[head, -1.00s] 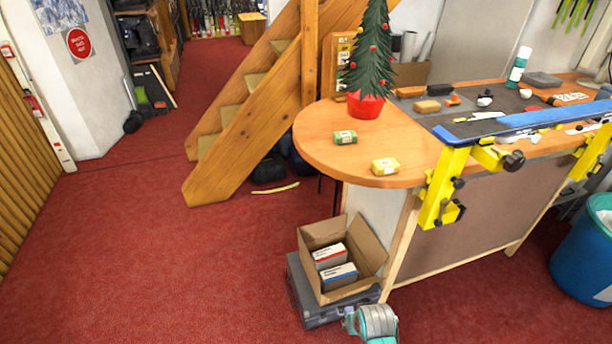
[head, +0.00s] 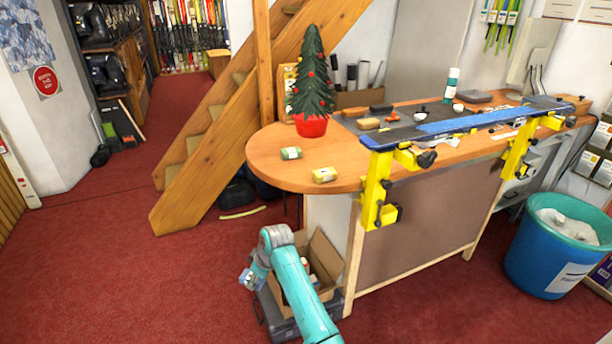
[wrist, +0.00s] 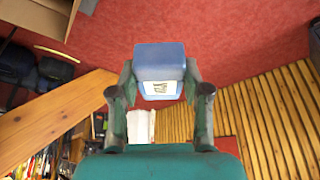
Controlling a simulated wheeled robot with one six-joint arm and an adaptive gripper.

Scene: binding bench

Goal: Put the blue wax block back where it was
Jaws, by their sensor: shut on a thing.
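The blue wax block (wrist: 159,62), with a white label, is between the two fingers of my gripper (wrist: 160,88) in the wrist view. The fingers are shut on its sides. In the head view my gripper (head: 254,276) hangs over the red carpet, just left of the open cardboard box, with the blue block (head: 248,281) small and partly hidden at its end. A green labelled block (head: 291,153) and a yellow labelled block (head: 325,174) sit apart on the rounded left end of the wooden bench top (head: 270,170).
The cardboard box (head: 325,252) stands on a dark case (head: 272,318), partly hidden behind my arm. A small Christmas tree (head: 311,125) stands behind the blocks. A yellow-legged blue clamp rail (head: 378,190) lies right. A blue bin (head: 545,250) stands far right.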

